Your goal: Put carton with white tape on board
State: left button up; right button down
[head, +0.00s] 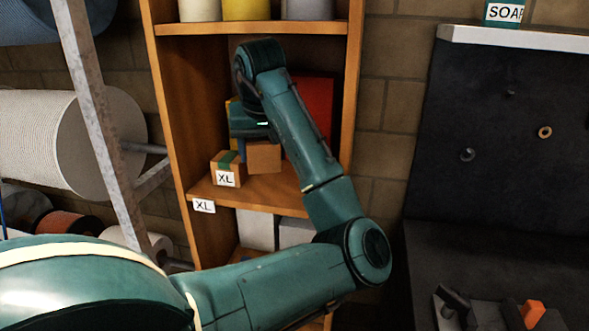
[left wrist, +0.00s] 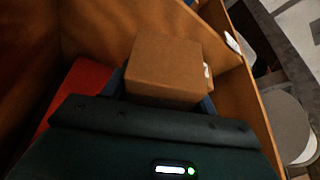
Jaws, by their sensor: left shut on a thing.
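My left gripper (head: 256,138) reaches down inside the wooden shelf unit and is shut on a plain brown carton (head: 264,158). The carton also fills the space in front of the palm in the left wrist view (left wrist: 165,68). No white tape can be made out on its visible faces. A smaller carton with green tape and an XL label (head: 226,170) stands just left of it on the shelf board (head: 262,192). I cannot tell whether the held carton touches the board. My right gripper is not in view.
A red box (head: 318,105) stands behind my arm, and a yellow thing (head: 232,108) shows behind the gripper. The shelf's side walls are close. An XL tag (head: 204,206) is on the board's front edge. A metal rack post (head: 95,110) stands at left.

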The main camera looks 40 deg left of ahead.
pick_arm(q)
send_over(293, 183)
jog(key=s, duration=0.2)
jog(key=f, duration=0.1)
jog(key=w+d+f, duration=0.1)
jog(key=shift+f+p, duration=0.35)
jog(key=shift+f, duration=1.6)
jog(key=shift+w+f+p, duration=0.15)
jog(key=shift+f+p, duration=0.3)
jog(key=shift+f, duration=0.1)
jog(key=shift+f, duration=0.1)
jog(key=o, duration=1.2)
jog(key=shift+f, duration=0.1)
jog(key=shift+o, duration=0.2)
